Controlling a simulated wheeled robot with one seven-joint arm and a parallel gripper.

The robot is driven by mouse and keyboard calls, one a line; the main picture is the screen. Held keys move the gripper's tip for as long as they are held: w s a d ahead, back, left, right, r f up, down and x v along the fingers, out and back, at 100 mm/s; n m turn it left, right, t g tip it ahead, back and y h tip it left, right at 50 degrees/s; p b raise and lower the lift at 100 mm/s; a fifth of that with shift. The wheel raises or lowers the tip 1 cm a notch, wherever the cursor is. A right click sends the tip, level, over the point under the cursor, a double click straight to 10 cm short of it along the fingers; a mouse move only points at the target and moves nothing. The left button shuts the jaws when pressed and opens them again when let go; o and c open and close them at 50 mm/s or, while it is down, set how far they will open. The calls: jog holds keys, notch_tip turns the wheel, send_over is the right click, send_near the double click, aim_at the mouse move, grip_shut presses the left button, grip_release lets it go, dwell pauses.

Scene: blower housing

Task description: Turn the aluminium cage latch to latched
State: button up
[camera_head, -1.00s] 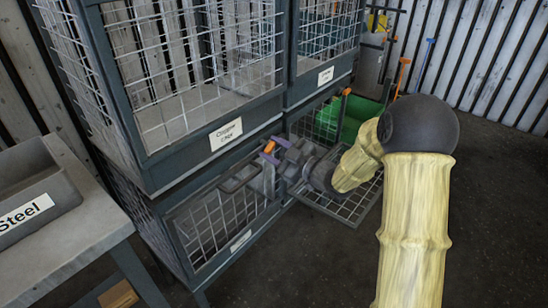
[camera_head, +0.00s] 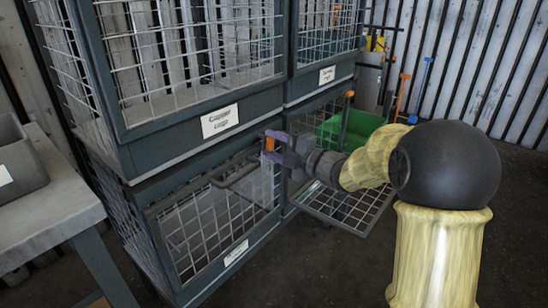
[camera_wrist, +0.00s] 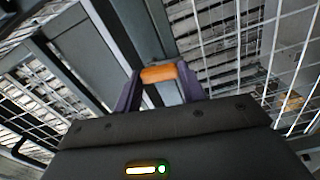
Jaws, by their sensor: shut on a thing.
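The orange latch handle (camera_head: 269,144) is at the top right corner of the lower left mesh cage (camera_head: 212,222), which I take for the aluminium cage; its label is too small to read. My gripper (camera_head: 272,150) comes from the right with its purple fingers at the handle. In the wrist view my gripper (camera_wrist: 158,84) has one finger at each end of the orange handle (camera_wrist: 158,73), closed on it. The latch's base is mostly hidden by the fingers, so I cannot tell its exact angle.
The copper cage (camera_head: 200,62) stands above. To the right, a mesh door (camera_head: 345,205) hangs open below my wrist, with a green bin (camera_head: 350,127) behind it. A grey table (camera_head: 45,215) stands at the left. The floor at the front is clear.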

jog(key=shift+f+n+b, duration=0.25)
jog(key=shift+n+b, duration=0.55)
jog(key=shift+n, duration=0.1)
jog(key=o, duration=1)
jog(key=shift+r, duration=0.15)
jog(key=shift+d, duration=0.1)
jog(key=p+v, duration=0.4)
jog(key=v, duration=1.3)
jog(key=shift+s+d, duration=0.1)
jog(key=shift+s, duration=0.05)
